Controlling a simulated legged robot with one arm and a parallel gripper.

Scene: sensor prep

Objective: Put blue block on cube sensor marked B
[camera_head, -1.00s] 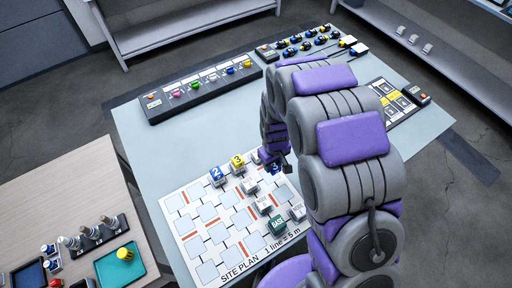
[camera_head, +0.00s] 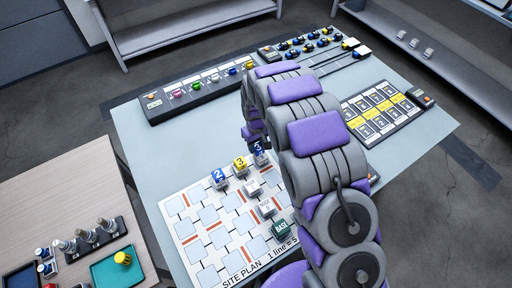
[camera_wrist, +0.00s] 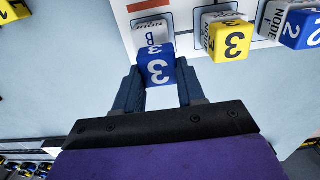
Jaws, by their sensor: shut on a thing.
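The blue block (camera_wrist: 157,70), marked 3, is between the fingertips of my gripper (camera_wrist: 158,80) in the wrist view. The white cube sensor marked B (camera_wrist: 153,34) is just beyond the block, which overlaps its near side; I cannot tell whether they touch. In the head view, the blue block (camera_head: 259,146) is over the cube sensor (camera_head: 262,159) at the far right corner of the site plan board (camera_head: 200,239). My gripper is partly hidden behind my arm there.
A sensor with a yellow block (camera_head: 240,164) and one with a blue block marked 2 (camera_head: 219,177) stand in the same row. Several white node cubes and a green BASE cube (camera_head: 281,229) are on the board. A black rack with coloured knobs (camera_head: 200,88) lies behind.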

